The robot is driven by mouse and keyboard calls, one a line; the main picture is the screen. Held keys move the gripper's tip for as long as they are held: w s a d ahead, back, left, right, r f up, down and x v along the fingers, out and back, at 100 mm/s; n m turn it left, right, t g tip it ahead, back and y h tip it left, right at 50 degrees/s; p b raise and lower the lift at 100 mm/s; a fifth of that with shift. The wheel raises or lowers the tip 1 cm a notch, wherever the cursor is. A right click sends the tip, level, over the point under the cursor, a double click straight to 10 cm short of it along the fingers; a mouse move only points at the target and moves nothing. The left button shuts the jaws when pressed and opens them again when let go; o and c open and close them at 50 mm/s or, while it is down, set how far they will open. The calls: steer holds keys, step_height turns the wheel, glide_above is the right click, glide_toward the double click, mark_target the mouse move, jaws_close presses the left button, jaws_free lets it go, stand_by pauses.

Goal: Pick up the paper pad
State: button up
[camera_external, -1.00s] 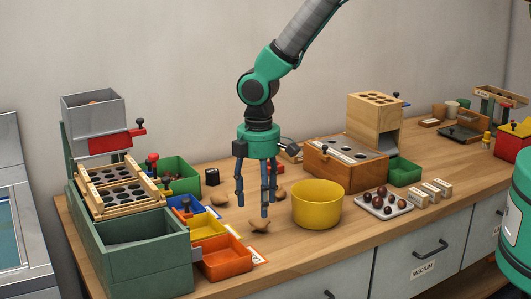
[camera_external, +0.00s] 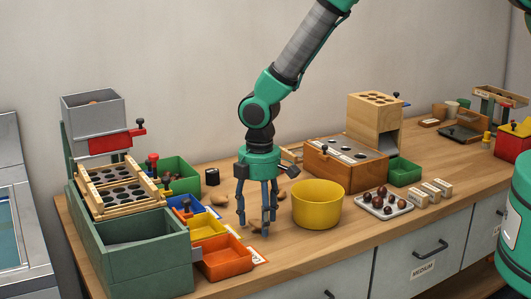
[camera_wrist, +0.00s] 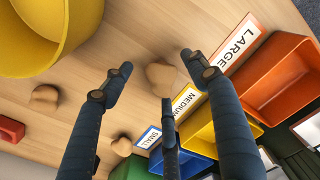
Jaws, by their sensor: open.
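A small brown crumpled lump, which looks like a paper pad (camera_wrist: 160,77), lies on the wooden table between my gripper's fingers in the wrist view. In the outside view this pad (camera_external: 255,226) is partly hidden by the fingers. My gripper (camera_external: 256,232) points straight down with its fingers spread around the pad, tips close to the table. In the wrist view my gripper (camera_wrist: 159,68) is open, with a finger on each side of the pad and a third below it. Whether any finger touches it I cannot tell. A second brown lump (camera_wrist: 45,95) lies to the left.
A yellow bowl (camera_external: 318,205) stands close to the right of my gripper. Orange (camera_external: 225,262), yellow and blue bins with size labels stand to the left. A wooden box (camera_external: 343,174) and a chestnut tray (camera_external: 402,211) are farther right.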

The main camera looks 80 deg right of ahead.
steer(key=shift+f, duration=0.5)
steer(key=c, duration=0.8)
